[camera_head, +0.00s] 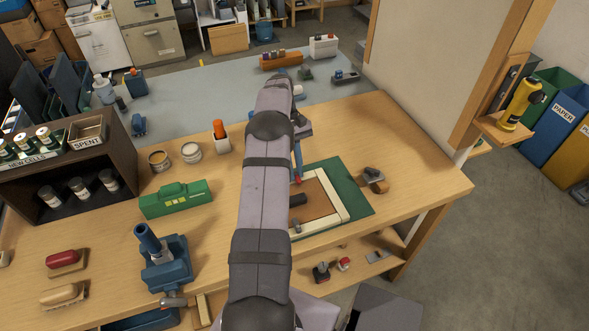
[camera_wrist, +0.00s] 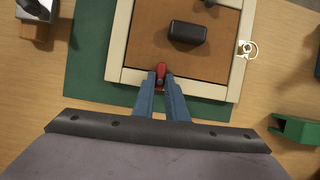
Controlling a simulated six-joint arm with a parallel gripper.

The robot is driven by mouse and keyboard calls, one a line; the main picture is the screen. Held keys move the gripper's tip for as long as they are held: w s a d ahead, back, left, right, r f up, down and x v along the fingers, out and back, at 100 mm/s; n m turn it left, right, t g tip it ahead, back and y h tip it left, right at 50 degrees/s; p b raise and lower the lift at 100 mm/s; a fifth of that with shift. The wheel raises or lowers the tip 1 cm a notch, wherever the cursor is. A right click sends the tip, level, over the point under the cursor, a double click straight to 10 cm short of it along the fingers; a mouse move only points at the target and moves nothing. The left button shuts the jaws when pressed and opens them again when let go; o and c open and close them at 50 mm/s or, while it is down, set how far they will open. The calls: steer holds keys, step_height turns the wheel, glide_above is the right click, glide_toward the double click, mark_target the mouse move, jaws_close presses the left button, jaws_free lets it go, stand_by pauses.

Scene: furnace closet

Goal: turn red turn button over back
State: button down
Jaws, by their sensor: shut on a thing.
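The red turn button (camera_wrist: 161,70) sits at the edge of a cream frame (camera_wrist: 216,91) around a brown back panel (camera_wrist: 160,45). The frame lies on a green mat (camera_wrist: 85,60). My gripper (camera_wrist: 161,84) is shut on the red turn button, its blue fingers on either side of it. In the head view my arm covers much of the frame, and a small bit of the red button (camera_head: 298,181) shows beside my gripper (camera_head: 297,172). A dark block (camera_wrist: 187,32) rests on the brown panel.
A wooden-and-dark tool (camera_head: 374,179) stands right of the mat. A green box (camera_head: 175,199) and a blue vise-like stand (camera_head: 163,262) are on the left of the bench. A white ring-shaped fitting (camera_wrist: 247,49) is on the frame's right side.

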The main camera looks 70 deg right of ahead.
steer(key=shift+m, duration=0.3)
steer(key=c, duration=1.8)
jaws_free()
steer(key=shift+o, duration=0.2)
steer(key=shift+r, duration=0.1)
step_height(320, 180, up, 10)
steer(key=b, duration=0.2)
